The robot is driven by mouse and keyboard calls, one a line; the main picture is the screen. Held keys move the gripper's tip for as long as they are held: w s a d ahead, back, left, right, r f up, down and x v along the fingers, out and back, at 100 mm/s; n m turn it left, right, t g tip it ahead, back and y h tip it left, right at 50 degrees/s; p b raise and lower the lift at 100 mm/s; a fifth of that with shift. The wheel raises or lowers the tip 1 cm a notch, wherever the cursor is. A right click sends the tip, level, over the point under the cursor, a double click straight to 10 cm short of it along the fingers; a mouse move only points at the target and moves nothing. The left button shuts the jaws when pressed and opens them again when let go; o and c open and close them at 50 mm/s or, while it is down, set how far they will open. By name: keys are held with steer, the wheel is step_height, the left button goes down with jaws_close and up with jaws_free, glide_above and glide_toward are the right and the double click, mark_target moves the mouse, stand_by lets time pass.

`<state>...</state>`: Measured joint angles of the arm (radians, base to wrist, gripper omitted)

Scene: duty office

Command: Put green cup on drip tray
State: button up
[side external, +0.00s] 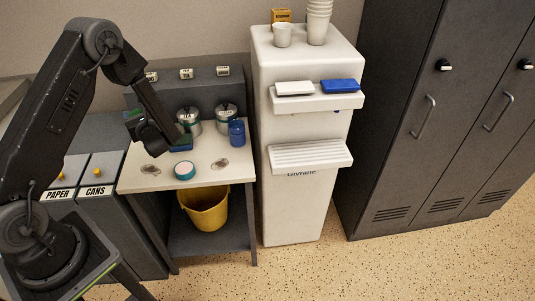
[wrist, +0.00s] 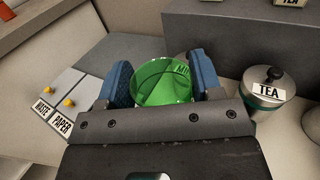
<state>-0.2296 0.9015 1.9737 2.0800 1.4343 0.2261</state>
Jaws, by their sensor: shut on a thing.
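The green cup (wrist: 162,84) is see-through and sits between the blue finger pads of my gripper (wrist: 160,82) in the wrist view, which is shut on it. In the side external view my gripper (side external: 178,138) is over the left part of the counter; the cup is mostly hidden there by the fingers. The drip tray (side external: 310,156) is a white slatted ledge on the front of the white water dispenser, to the right of my gripper and apart from it. Its top looks empty.
Above the drip tray, a dispenser ledge (side external: 315,104) carries white and blue pieces. White cups (side external: 318,22) stand on top. Grey lockers (side external: 435,110) stand right.

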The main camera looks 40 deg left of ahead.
steer(key=w+d+m+t+h, duration=0.4)
steer(key=w+d+t, duration=0.15)
steer(key=d, duration=0.65)
steer(key=w+d+m+t+h, duration=0.35)
steer(key=w+d, duration=0.35)
steer(key=d, duration=0.6)
steer(key=s+d+m+t+h, duration=0.1)
steer(key=d+m+t+h, duration=0.3)
steer(key=d, duration=0.8)
steer(key=s+d+m+h, duration=0.25)
steer(key=d+h, duration=0.25)
steer(key=d, duration=0.8)
steer(key=w+a, duration=1.3)
steer(key=w, duration=0.1)
steer(key=shift+m+h, duration=0.3)
steer(key=shift+h, duration=0.05)
steer(key=f, duration=0.5)
steer(key=shift+a+f, duration=0.25)
steer(key=shift+f, duration=0.15)
steer(key=shift+w+a+f, duration=0.2)
steer(key=shift+w+a, duration=0.05)
steer(key=shift+w, duration=0.1)
